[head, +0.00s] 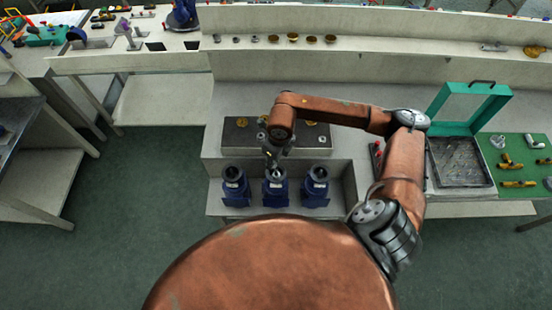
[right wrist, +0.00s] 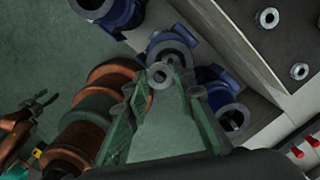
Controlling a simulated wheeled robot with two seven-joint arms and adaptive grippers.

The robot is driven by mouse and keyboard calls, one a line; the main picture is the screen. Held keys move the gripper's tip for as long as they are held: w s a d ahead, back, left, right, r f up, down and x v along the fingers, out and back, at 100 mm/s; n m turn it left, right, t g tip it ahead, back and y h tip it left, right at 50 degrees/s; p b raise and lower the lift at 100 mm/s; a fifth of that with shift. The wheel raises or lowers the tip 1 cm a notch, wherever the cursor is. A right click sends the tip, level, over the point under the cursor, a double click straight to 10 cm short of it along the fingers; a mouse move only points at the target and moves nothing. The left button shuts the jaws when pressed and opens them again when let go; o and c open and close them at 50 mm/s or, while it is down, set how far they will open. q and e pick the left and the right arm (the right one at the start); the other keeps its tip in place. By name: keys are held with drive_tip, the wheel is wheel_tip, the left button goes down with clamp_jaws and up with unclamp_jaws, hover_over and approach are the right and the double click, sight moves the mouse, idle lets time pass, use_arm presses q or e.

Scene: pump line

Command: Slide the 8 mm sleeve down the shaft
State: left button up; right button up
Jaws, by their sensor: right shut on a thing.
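My right gripper (head: 272,160) is over the middle blue pump (head: 275,190) in the head view. In the right wrist view my right gripper (right wrist: 161,84) is shut on a small grey sleeve (right wrist: 160,76), a ring at its fingertips. The middle pump (right wrist: 171,48) lies just beyond the sleeve there. The gripper and sleeve cover its shaft, so I cannot tell whether the sleeve is around the shaft. Blue pumps stand to the left (head: 236,187) and right (head: 315,187). A small gripper-like end, likely my left gripper (right wrist: 44,100), shows at the left of the right wrist view.
A dark mat (head: 285,138) behind the pumps holds brass and grey rings. Several small rings stand on the back shelf (head: 370,55). An open green-lidded case (head: 470,112) and a green board (head: 517,183) with brass fittings lie to the right. The floor (head: 120,210) at left is clear.

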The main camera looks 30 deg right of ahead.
drive_tip(key=m, duration=0.4)
drive_tip(key=d+m+p, duration=0.1)
drive_tip(key=shift+f+m+h, duration=0.25)
drive_tip(key=shift+m+h, duration=0.05)
drive_tip(key=shift+m, duration=0.1)
drive_tip(key=shift+d+f+m, duration=0.2)
drive_tip(key=shift+m, duration=0.8)
drive_tip(key=shift+f+b, duration=0.3)
drive_tip(key=shift+f, duration=0.45)
use_arm(q)
drive_tip(key=shift+s+a+f+b, duration=0.15)
drive_tip(key=shift+s+b, duration=0.25)
drive_tip(key=shift+s, duration=0.2)
use_arm(e)
drive_tip(key=shift+f, duration=1.05)
use_arm(q)
drive_tip(key=shift+f, duration=0.1)
use_arm(e)
drive_tip(key=shift+f, duration=0.1)
use_arm(q)
drive_tip(key=shift+s+f+b, duration=0.1)
drive_tip(key=shift+f+b, duration=0.25)
drive_tip(key=shift+b, duration=0.2)
use_arm(e)
drive_tip(key=shift+f, duration=0.35)
